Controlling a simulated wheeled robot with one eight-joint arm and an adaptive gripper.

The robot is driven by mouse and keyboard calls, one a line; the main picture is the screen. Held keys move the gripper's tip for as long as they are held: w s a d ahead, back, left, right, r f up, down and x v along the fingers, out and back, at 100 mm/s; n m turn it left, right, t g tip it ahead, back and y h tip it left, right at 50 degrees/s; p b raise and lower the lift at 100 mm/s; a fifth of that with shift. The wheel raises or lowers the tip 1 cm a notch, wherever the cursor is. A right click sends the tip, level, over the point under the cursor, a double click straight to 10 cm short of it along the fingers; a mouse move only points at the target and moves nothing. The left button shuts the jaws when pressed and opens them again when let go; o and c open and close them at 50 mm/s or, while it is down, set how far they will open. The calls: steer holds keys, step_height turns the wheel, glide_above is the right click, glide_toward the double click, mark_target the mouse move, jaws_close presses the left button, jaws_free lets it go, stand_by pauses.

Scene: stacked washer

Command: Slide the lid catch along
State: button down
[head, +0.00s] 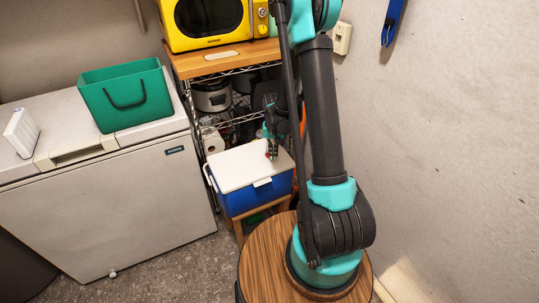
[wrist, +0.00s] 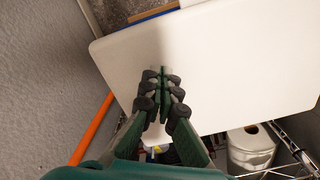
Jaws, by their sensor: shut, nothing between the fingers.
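A blue cooler (head: 255,199) with a white lid (head: 235,166) sits on a low wooden stand. A small white tab (head: 262,182), which looks like the lid catch, shows at the front edge of the lid. My gripper (head: 272,155) points down at the far right part of the lid. In the wrist view my gripper (wrist: 164,72) is shut, with its fingertips together over the white lid (wrist: 225,60) near its edge. A small pale patch shows at the fingertips; I cannot tell if it is the catch or whether the fingers touch the lid.
A white chest freezer (head: 130,205) with a green bin (head: 125,97) on it stands to the left. A wire rack with a yellow microwave (head: 212,20) stands behind the cooler. In the wrist view, an orange bar (wrist: 92,130) and a paper roll (wrist: 250,147) lie near the lid.

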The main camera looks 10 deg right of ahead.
steer(key=shift+f, duration=0.85)
steer(key=shift+w+a+r, duration=0.1)
steer(key=shift+w+a, duration=0.2)
steer(key=shift+w, duration=0.6)
steer(key=shift+w+a, duration=0.25)
steer(key=shift+w, duration=0.6)
stand_by(0.3)
steer(key=shift+r, duration=0.1)
steer(key=shift+s+d+r, duration=0.1)
steer(key=shift+s+r, duration=0.05)
steer(key=shift+r, duration=1)
steer(key=shift+s+r, duration=0.2)
steer(key=shift+r, duration=0.9)
steer(key=shift+s+d+r, duration=0.1)
steer(key=shift+s+r, duration=0.05)
steer(key=shift+r, duration=1)
